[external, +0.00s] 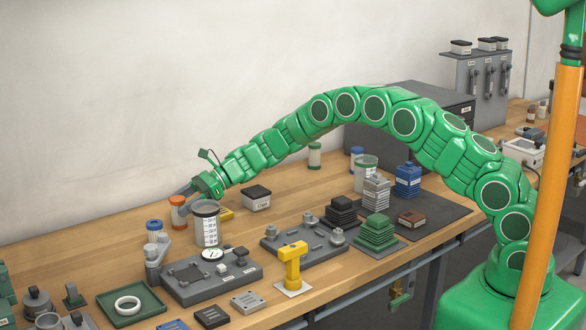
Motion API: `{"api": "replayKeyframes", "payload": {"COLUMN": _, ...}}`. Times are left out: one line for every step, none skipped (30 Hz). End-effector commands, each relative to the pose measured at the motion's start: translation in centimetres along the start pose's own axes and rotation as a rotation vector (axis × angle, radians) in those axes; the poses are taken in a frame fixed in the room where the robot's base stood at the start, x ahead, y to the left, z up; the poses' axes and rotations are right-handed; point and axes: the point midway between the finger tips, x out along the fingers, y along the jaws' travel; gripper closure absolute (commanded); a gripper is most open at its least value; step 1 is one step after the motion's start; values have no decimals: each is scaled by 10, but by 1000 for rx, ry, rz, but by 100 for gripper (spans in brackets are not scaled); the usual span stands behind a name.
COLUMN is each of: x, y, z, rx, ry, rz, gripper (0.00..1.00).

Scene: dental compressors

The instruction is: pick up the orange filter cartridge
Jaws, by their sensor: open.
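The orange filter cartridge (178,212) stands upright on the wooden bench toward the left. It has an orange top and a pale label band. My gripper (186,191) is at the end of the green arm, just above and to the right of the cartridge's top. Its fingers are open and point down to the left. They are small in this view, and I cannot tell whether they touch the cartridge.
A black-lidded box (257,197) stands further right. The wall is behind.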

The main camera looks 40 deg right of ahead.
Motion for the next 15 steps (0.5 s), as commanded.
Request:
{"api": "replayKeyframes", "payload": {"x": 8, "y": 1, "z": 0, "rx": -1, "ry": 1, "rz": 1, "gripper": 27}}
{"api": "replayKeyframes", "payload": {"x": 12, "y": 1, "z": 0, "rx": -1, "ry": 1, "rz": 2, "gripper": 27}}
{"api": "replayKeyframes", "payload": {"x": 18, "y": 2, "z": 1, "rx": -2, "ry": 1, "rz": 2, "gripper": 27}}
{"api": "replayKeyframes", "payload": {"x": 21, "y": 2, "z": 1, "rx": -2, "ry": 1, "rz": 2, "gripper": 27}}
{"api": "replayKeyframes", "payload": {"x": 25, "y": 2, "z": 2, "rx": -3, "ry": 0, "rz": 2, "gripper": 27}}
{"api": "replayKeyframes", "payload": {"x": 28, "y": 2, "z": 2, "rx": -3, "ry": 0, "rz": 2, "gripper": 27}}
{"api": "replayKeyframes", "payload": {"x": 31, "y": 2, "z": 2, "rx": -3, "ry": -1, "rz": 2, "gripper": 27}}
{"api": "replayKeyframes", "payload": {"x": 33, "y": 2, "z": 3, "rx": -3, "ry": -1, "rz": 2, "gripper": 27}}
{"api": "replayKeyframes", "payload": {"x": 34, "y": 2, "z": 3, "rx": -3, "ry": -1, "rz": 1, "gripper": 27}}
{"api": "replayKeyframes", "payload": {"x": 35, "y": 2, "z": 3, "rx": -3, "ry": -1, "rz": 1, "gripper": 27}}
{"api": "replayKeyframes", "payload": {"x": 35, "y": 1, "z": 3, "rx": -3, "ry": -1, "rz": 1, "gripper": 27}}
{"api": "replayKeyframes", "payload": {"x": 35, "y": 1, "z": 3, "rx": -2, "ry": -1, "rz": 1, "gripper": 27}}
{"api": "replayKeyframes", "payload": {"x": 35, "y": 1, "z": 3, "rx": -2, "ry": -1, "rz": 1, "gripper": 27}}
{"api": "replayKeyframes", "payload": {"x": 35, "y": 1, "z": 2, "rx": -2, "ry": -1, "rz": 1, "gripper": 27}}
{"api": "replayKeyframes", "payload": {"x": 35, "y": 1, "z": 2, "rx": -2, "ry": -1, "rz": 1, "gripper": 27}}
